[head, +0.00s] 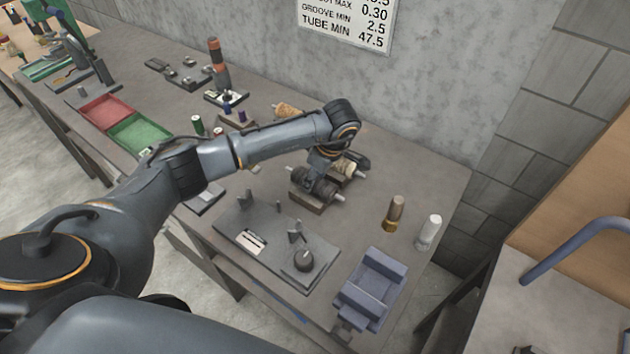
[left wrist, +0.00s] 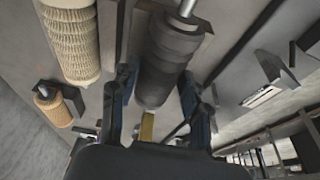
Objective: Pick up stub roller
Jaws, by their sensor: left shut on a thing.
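A dark, ribbed roller (head: 324,188) with pale metal shaft ends sits over a brown cradle block (head: 306,202) near the middle of the bench. I cannot tell from its look whether it is the stub roller. My left gripper (head: 318,176) reaches down onto it from above. In the left wrist view the dark roller (left wrist: 160,75) lies between the two fingers of my left gripper (left wrist: 160,100), which is shut on it. Whether the roller touches the cradle is hard to tell. My right gripper is not in view.
A tan mesh roller (left wrist: 70,38) lies close beside the dark one, and another tan roller (head: 288,110) lies farther back. A grey fixture plate (head: 235,218) stands in front. A blue-grey cradle (head: 373,283), a brown bottle (head: 394,211) and a white bottle (head: 429,231) stand at right.

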